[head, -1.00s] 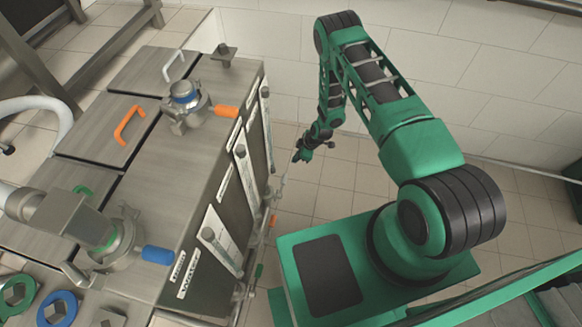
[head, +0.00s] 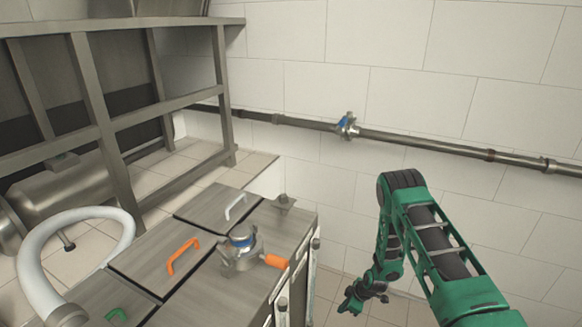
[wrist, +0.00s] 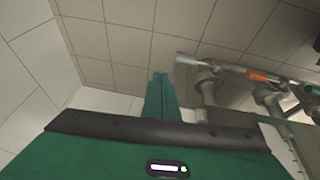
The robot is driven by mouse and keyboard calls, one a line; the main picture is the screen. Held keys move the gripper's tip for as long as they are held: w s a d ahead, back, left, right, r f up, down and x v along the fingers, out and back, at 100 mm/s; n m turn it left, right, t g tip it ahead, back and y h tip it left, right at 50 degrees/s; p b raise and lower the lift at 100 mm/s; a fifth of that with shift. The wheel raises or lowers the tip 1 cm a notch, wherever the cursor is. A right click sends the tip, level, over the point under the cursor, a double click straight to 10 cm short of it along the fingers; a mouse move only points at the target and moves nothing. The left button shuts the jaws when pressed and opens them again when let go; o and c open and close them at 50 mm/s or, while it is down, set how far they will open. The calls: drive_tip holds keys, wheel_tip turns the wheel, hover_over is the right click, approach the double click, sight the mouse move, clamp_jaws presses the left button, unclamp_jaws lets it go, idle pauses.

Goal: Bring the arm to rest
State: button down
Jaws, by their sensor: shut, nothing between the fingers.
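My green arm hangs at the right of the head view, bent at the black elbow, with its forearm pointing down. My gripper (head: 350,304) is at the low end of it, to the right of the steel machine (head: 225,283) and apart from it. In the wrist view my gripper's green fingers (wrist: 160,95) are together, with nothing between them. Tiled floor shows beyond them.
The machine's top carries a valve with an orange handle (head: 276,261) and lids with white, orange and green grips. In the wrist view, pipe fittings (wrist: 208,85) and an orange-handled valve (wrist: 262,76) are close on the right. A wall pipe (head: 430,145) runs behind.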

drive_tip(key=w+d+r+m+h, duration=0.15)
drive_tip(key=d+r, duration=0.25)
drive_tip(key=r, duration=0.6)
drive_tip(key=w+d+r+m, duration=0.15)
drive_tip(key=d+r, duration=0.25)
drive_tip(key=r, duration=0.6)
drive_tip(key=s+d+r+m+g+h, duration=0.1)
drive_tip(key=s+d+r+m, duration=0.2)
drive_tip(key=r, duration=0.6)
drive_tip(key=s+d+r+m+h, duration=0.15)
drive_tip(key=s+d+r, duration=0.35)
drive_tip(key=r, duration=0.5)
drive_tip(key=s+d+r+m+g, duration=0.15)
drive_tip(key=s+r+m, duration=0.35)
drive_tip(key=s+r, duration=0.9)
drive_tip(key=s+r+m, duration=0.3)
drive_tip(key=s, duration=0.7)
drive_tip(key=s+a+r+m, duration=0.1)
drive_tip(key=s+r+m, duration=0.2)
drive_tip(key=s, duration=0.7)
drive_tip(key=shift+s+a+y, duration=0.25)
drive_tip(key=shift+a+y, duration=0.05)
